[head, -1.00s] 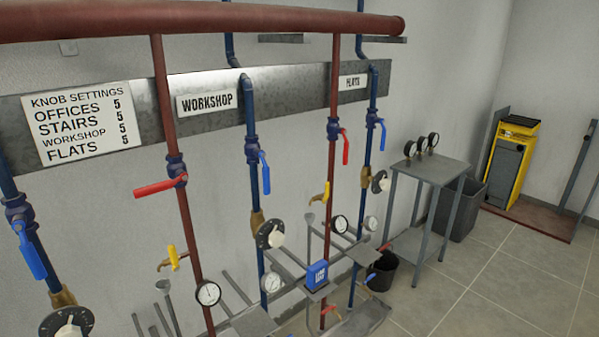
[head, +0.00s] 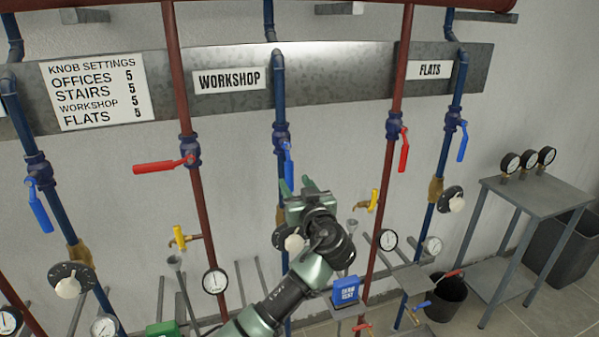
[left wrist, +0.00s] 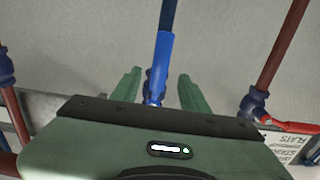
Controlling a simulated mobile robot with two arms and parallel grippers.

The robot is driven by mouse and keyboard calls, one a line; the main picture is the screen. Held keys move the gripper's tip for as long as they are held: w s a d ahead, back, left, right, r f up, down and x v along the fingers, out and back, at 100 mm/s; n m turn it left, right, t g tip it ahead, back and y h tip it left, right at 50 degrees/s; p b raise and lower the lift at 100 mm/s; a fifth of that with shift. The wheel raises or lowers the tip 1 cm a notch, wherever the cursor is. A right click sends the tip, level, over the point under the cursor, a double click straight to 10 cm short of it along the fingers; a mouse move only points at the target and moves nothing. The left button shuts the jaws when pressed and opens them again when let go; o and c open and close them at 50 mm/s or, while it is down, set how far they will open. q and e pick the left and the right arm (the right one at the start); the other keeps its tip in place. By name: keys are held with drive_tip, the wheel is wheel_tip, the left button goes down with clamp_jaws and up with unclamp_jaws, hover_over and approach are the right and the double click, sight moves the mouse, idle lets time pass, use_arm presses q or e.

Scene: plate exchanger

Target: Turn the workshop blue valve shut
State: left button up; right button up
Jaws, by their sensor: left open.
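The workshop blue valve (head: 282,138) sits on the blue pipe beneath the WORKSHOP sign (head: 229,78). Its blue lever (head: 289,160) hangs down, roughly in line with the pipe. My left gripper (head: 297,185) is open just below the lever in the head view and overlaps the pipe there. In the left wrist view the blue lever (left wrist: 163,65) shows between the two green fingers (left wrist: 160,88), with a gap on each side. I see no contact. My gripper and arm hide part of the pipe and knob below. My right gripper is not in view.
A red pipe with a red lever (head: 160,167) stands left of the workshop blue pipe, and another red lever (head: 404,150) is to its right. A yellow tap (head: 374,200) and a blue box (head: 345,290) are right of my arm. A gauge table (head: 535,195) stands farther right.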

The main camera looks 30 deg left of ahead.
sight(290, 176)
use_arm(q)
drive_tip(key=p+x, duration=0.1)
drive_tip(key=x, duration=0.4)
drive_tip(key=shift+w+a, duration=0.1)
drive_tip(key=shift+w+a+p, duration=0.15)
drive_tip(key=shift+w+p, duration=0.05)
drive_tip(key=shift+p, duration=0.1)
drive_tip(key=shift+a, duration=0.15)
drive_tip(key=shift+f, duration=0.1)
clamp_jaws()
idle(0.8)
